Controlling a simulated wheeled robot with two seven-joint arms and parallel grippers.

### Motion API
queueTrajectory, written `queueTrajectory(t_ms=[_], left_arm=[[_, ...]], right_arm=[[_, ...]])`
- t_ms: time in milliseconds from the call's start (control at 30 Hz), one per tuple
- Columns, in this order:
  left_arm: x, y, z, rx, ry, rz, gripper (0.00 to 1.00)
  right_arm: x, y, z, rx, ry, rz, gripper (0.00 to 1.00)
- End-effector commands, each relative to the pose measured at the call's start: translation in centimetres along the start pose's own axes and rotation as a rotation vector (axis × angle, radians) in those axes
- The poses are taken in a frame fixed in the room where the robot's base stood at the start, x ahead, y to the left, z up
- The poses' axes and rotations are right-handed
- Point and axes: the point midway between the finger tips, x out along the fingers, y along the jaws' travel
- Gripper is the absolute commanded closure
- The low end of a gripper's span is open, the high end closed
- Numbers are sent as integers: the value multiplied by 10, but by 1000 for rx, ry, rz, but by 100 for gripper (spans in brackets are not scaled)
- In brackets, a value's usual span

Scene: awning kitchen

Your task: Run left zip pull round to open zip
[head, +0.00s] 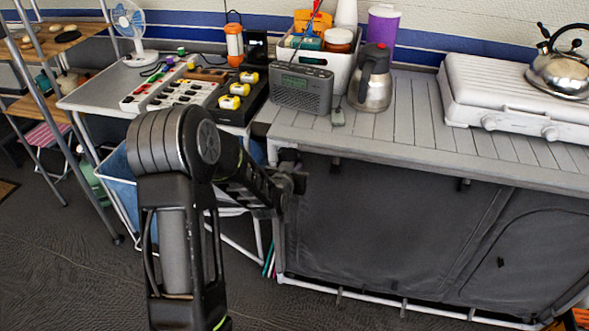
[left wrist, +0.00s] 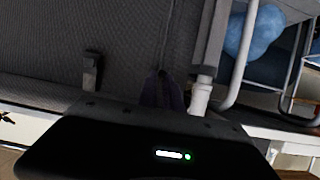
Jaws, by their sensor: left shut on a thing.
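The dark fabric front (head: 385,225) of the camp cabinet hangs below the slatted top, with its panels looking closed. My left gripper (head: 291,183) is at the upper left corner of this front, close against the fabric and frame. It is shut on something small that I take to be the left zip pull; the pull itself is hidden. My right gripper is not in view.
The slatted cabinet top (head: 430,135) carries a radio (head: 302,89), a steel jug (head: 371,80) and a white stove (head: 515,100) with a kettle (head: 561,68). A white frame leg (left wrist: 200,95) stands close beside the gripper. The floor before the cabinet is clear.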

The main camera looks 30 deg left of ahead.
Motion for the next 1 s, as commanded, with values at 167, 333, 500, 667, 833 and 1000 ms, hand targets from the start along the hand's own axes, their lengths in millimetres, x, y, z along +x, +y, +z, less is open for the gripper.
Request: queueTrajectory(t_ms=[167, 333, 500, 667, 833, 1000], left_arm=[[0, 0, -3, 0, 7, 0, 80], [0, 0, -3, 0, 6, 0, 68], [0, 0, -2, 0, 6, 0, 68], [-4, 0, -3, 0, 6, 0, 68], [-25, 0, -3, -1, 6, 0, 68], [-54, 0, -3, -1, 7, 0, 68]], right_arm=[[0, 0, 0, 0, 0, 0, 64], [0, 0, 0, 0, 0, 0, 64], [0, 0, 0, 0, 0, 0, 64], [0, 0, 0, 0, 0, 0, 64], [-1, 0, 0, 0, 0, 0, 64], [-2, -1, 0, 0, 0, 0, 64]])
